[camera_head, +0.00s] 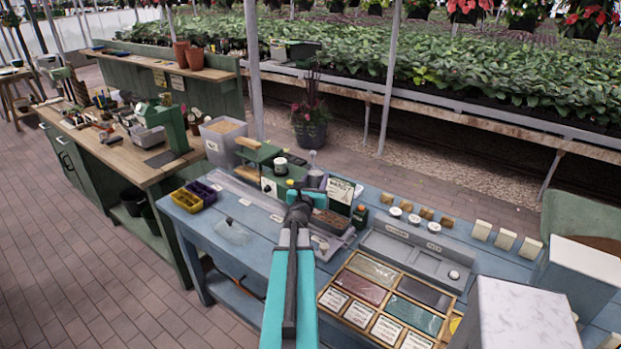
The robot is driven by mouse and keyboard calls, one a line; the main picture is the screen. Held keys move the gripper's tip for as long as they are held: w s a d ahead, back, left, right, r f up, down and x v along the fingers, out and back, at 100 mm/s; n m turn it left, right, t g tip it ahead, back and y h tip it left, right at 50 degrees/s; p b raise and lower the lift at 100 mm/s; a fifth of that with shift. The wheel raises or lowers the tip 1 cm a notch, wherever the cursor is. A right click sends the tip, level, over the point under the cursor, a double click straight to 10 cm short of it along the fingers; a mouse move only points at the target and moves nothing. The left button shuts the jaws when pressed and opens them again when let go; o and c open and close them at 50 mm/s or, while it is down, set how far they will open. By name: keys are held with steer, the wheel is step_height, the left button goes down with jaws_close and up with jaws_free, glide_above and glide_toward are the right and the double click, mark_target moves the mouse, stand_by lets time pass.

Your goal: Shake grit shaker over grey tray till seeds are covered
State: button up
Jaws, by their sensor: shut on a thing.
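My gripper (298,198) is at the far end of my arm, over the blue bench. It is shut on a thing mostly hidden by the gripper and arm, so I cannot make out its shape. A grey tray (345,240) lies just right of the gripper, with a brown soil-like block (332,220) in it. Seeds are too small to tell. A dark shaker-like jar with a white top (281,166) stands behind the gripper. A small purplish container (316,178) stands behind and right. I cannot tell which is the grit shaker.
A long grey holder (400,250) and a wooden box of coloured packets (352,307) fill the bench's right part. Yellow (186,200) and purple (203,192) trays sit at its left end. A bin (224,140) stands behind them.

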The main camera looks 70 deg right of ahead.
steer(key=shift+w+a, duration=0.1)
steer(key=shift+w, duration=0.1)
steer(key=shift+w+f+b, duration=0.1)
steer(key=shift+f+b, duration=0.55)
steer(key=shift+f, duration=0.3)
steer(key=shift+f+b, duration=1.05)
steer(key=shift+f, duration=0.75)
steer(key=s+b, duration=0.1)
steer(key=s+a+b, duration=0.1)
steer(key=shift+s+f+b, duration=0.15)
steer(key=shift+s+b, duration=0.05)
steer(key=shift+b, duration=0.1)
steer(key=shift+s+a+b, duration=0.2)
steer(key=shift+s+b, duration=0.7)
steer(key=shift+s, duration=0.35)
steer(key=shift+r, duration=0.2)
